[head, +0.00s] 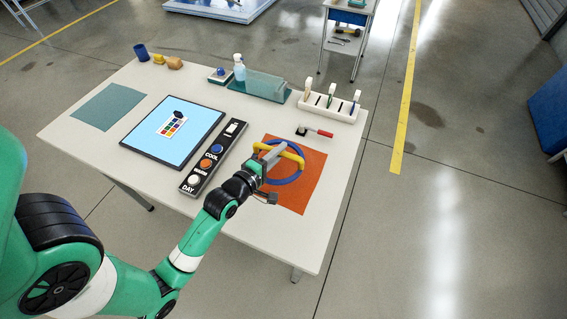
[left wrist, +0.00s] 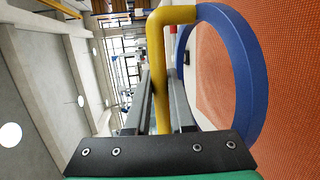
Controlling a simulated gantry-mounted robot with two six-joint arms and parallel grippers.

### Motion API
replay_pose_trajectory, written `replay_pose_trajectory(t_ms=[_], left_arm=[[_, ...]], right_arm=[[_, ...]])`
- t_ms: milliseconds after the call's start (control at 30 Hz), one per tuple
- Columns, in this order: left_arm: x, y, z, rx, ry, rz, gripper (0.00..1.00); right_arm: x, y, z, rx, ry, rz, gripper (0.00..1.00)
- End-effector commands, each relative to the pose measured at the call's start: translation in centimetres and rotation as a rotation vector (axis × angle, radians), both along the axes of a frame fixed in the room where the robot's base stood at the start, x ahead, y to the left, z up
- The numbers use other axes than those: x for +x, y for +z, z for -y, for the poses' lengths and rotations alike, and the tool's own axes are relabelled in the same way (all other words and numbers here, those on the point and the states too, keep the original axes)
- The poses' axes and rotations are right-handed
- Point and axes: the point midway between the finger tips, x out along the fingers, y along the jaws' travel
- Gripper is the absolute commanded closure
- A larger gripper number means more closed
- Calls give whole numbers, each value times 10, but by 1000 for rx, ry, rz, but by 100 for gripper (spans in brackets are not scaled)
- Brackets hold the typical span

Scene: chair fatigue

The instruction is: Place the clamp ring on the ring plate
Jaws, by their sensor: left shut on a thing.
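The clamp ring is a blue ring (head: 289,181) with a yellow bar handle (head: 294,156). It is over the orange square (head: 297,202) at the right of the table; I cannot tell whether it touches it. My left gripper (head: 272,159) is shut on the yellow handle. In the left wrist view the blue ring (left wrist: 257,75) stands at the right of the yellow handle (left wrist: 171,16), with the orange surface (left wrist: 299,50) beyond. I cannot tell for sure which thing is the ring plate. My right gripper is not in view.
A button box (head: 206,163) and a tablet screen (head: 150,143) lie left of the orange square. A red-handled tool (head: 318,132) and a white rack (head: 338,110) are behind it. A teal mat (head: 107,107) is at the far left. The front right table top is clear.

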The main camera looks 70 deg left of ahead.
Motion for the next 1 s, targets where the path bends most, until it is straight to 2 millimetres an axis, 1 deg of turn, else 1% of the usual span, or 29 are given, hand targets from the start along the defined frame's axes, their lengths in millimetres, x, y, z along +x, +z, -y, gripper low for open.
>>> replay_pose_trajectory(t_ms=[33,200,267,333,400,500,733,1000], left_arm=[[4,-5,0,3,0,4,100],[7,-6,-1,1,1,4,100],[9,-10,-1,2,1,2,100],[16,-20,-1,2,-1,2,100],[14,-36,-1,0,2,0,100],[14,-48,-1,1,2,1,100],[14,-46,-1,2,2,2,100],[14,-55,-1,0,2,0,100]], right_arm=[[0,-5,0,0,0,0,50],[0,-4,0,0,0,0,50],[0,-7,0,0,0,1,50],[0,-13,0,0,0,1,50],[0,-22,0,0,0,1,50],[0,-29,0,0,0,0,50],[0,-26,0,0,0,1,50],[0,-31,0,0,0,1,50]])
